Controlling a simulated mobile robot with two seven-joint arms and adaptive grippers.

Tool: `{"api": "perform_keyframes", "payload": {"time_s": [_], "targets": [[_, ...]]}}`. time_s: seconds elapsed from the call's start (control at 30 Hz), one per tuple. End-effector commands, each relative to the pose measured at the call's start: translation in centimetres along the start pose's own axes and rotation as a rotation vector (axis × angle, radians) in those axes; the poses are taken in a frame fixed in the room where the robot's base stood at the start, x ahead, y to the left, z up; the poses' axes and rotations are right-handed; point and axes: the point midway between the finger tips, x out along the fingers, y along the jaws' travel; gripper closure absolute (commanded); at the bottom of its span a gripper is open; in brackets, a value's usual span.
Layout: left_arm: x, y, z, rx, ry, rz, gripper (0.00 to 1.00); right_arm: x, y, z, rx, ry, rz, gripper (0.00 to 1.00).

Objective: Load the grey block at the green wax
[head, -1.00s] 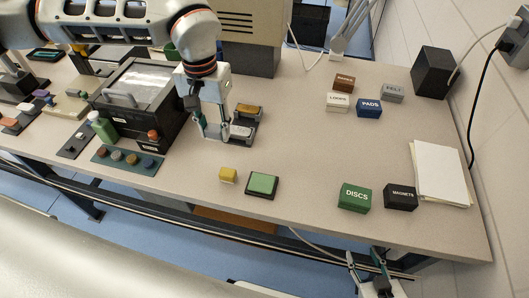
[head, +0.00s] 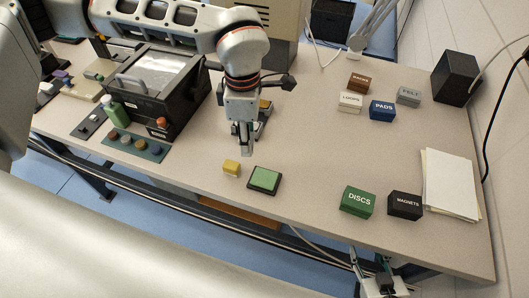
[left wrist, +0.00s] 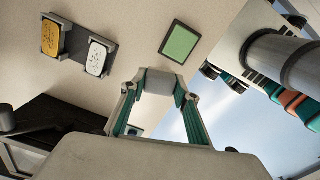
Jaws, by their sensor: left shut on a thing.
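My left gripper (head: 246,149) is shut on a small grey block (left wrist: 160,80), which shows between its fingertips in the left wrist view. In the head view it hangs over the table, and the block is mostly hidden by the fingers. The green wax (head: 264,178) is a flat green square in a dark frame, just right of and nearer than the gripper. It also shows in the left wrist view (left wrist: 180,43), apart from the held block. My right gripper (head: 373,272) is at the table's front edge, with its fingers apart and nothing between them.
A yellow block (head: 231,167) lies left of the green wax. A dark tray (left wrist: 72,42) with gold and pale grey pieces stands behind the left gripper. Green DISCS (head: 358,201) and black MAGNETS (head: 405,205) boxes stand to the right. The table between is clear.

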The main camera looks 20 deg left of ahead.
Motion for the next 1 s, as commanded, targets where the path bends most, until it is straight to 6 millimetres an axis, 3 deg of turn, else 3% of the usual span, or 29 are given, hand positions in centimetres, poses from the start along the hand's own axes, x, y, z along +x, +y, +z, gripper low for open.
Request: {"api": "perform_keyframes", "payload": {"time_s": [0.4,0.6,0.8,1.0], "targets": [[0.9,-2.2,2.8,-0.813,-0.001,-0.004,0.87,-0.1,0.0,-0.1,0.0,0.0,0.0,0.6],[1.2,-3.0,3.9,-1.123,-0.003,-0.006,0.87,-0.1,0.0,-0.1,0.0,0.0,0.0,0.6],[1.4,-3.4,4.3,-1.276,-0.003,-0.007,0.87,-0.1,0.0,-0.1,0.0,0.0,0.001,0.6],[1.9,-3.5,4.3,-1.299,-0.003,-0.007,0.87,0.0,0.0,0.1,0.001,-0.001,0.001,0.6]]}}
